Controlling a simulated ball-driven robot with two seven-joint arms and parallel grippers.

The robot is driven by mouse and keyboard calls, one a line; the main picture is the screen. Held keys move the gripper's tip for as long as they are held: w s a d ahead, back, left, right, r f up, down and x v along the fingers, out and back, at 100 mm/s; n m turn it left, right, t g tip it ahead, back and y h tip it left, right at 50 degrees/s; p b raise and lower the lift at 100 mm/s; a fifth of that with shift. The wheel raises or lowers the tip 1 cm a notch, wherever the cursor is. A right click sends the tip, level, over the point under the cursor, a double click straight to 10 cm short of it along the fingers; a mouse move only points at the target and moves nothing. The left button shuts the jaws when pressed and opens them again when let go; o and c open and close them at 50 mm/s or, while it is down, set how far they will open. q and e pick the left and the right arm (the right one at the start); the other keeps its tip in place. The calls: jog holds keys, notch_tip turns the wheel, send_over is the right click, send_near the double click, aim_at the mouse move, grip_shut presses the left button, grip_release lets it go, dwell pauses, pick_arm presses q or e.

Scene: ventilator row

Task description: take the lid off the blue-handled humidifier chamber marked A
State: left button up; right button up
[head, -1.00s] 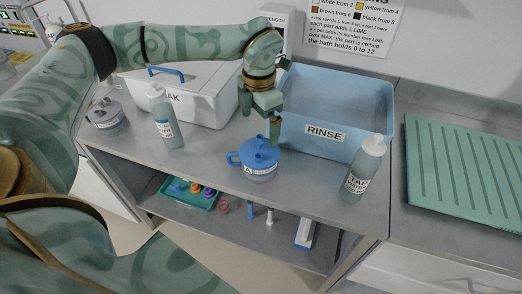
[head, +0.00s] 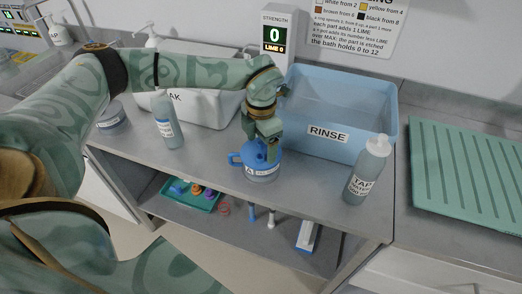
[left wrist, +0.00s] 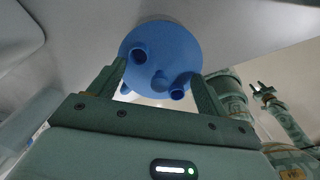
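The humidifier chamber marked A (head: 262,173) stands upright on the bench in front of the rinse bath, with a blue lid and a blue handle (head: 234,159) on its left side. My left gripper (head: 268,150) points down at the lid from above. In the left wrist view, the blue lid (left wrist: 160,55) shows its ports and a central knob. The left fingers (left wrist: 158,85) are spread apart with the lid's middle between them; whether they touch it is unclear. My right arm shows at the right of that view, its gripper (left wrist: 263,90) too small to read.
The blue RINSE bath (head: 390,110) stands behind the chamber. A TAP bottle (head: 368,172) is to the right and another bottle (head: 165,122) to the left. A white SOAK box (head: 215,108) is behind my left arm. A green tray (head: 205,203) sits on the lower shelf.

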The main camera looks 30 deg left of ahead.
pick_arm(q)
jog(key=shift+s, duration=0.1)
jog(key=c, duration=0.4)
